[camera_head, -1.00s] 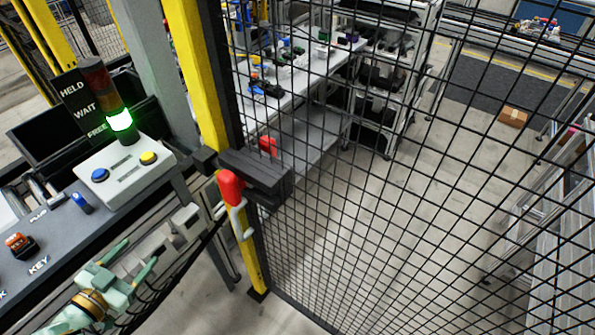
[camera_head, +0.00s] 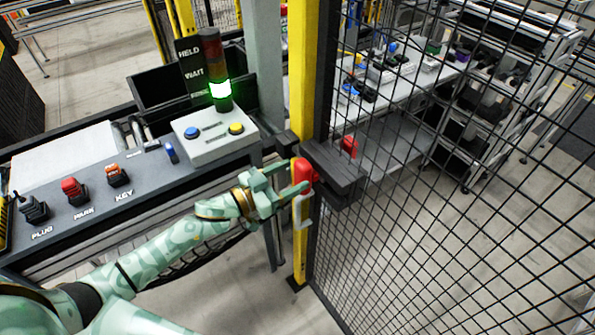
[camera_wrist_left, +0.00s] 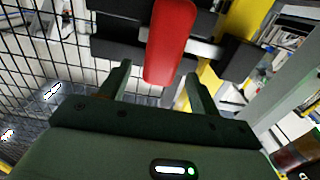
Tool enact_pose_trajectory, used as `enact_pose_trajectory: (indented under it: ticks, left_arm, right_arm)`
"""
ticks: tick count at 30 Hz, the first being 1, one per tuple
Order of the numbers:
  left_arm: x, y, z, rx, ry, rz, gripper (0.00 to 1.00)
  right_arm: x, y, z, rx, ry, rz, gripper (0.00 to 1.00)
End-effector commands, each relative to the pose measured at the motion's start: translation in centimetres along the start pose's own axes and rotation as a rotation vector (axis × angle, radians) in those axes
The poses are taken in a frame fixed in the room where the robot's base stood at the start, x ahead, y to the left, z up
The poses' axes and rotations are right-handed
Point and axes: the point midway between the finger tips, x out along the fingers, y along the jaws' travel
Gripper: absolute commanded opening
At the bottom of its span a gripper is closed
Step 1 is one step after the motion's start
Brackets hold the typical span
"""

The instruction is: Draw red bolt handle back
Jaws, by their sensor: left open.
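The red bolt handle (camera_head: 303,172) sits on the dark bolt block (camera_head: 336,174) at the yellow gate post. My left gripper (camera_head: 287,189) is open, with its fingertips at the handle. In the left wrist view the red handle (camera_wrist_left: 170,42) stands nearly upright between the two open fingers of my left gripper (camera_wrist_left: 158,82), with gaps showing beside it. A second red piece (camera_head: 349,146) shows behind the mesh. My right gripper is not in view.
A black mesh gate (camera_head: 420,230) fills the right side. A console (camera_head: 100,195) with a blue and yellow button box (camera_head: 213,136) is at left. The signal tower's green lamp (camera_head: 220,89) is lit. A white workbench (camera_head: 400,85) stands behind the mesh.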

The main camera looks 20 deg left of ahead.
Motion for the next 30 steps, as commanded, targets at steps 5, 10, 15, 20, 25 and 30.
enact_pose_trajectory:
  ticks: [5, 10, 15, 20, 25, 30]
  left_arm:
    - [2.1, 0.0, 0.1, -0.001, 0.0, -0.001, 0.63]
    - [2.6, 0.0, 0.0, 0.0, 0.0, -0.001, 0.63]
    - [2.5, 0.0, 0.0, 0.0, 0.0, -0.001, 0.63]
    - [2.5, 0.0, 0.0, 0.0, 0.0, -0.001, 0.21]
    - [2.5, 0.3, 0.0, -0.002, 0.0, -0.001, 0.0]
    - [2.5, 3.2, -0.2, -0.006, -0.001, 0.001, 0.0]
  right_arm:
    - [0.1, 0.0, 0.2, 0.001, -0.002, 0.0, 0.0]
    - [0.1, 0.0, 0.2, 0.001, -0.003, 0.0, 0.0]
    - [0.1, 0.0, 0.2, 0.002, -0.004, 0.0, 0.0]
    - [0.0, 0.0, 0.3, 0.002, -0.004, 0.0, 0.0]
    - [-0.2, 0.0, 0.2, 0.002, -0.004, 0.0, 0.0]
    - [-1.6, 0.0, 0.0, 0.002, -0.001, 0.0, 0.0]
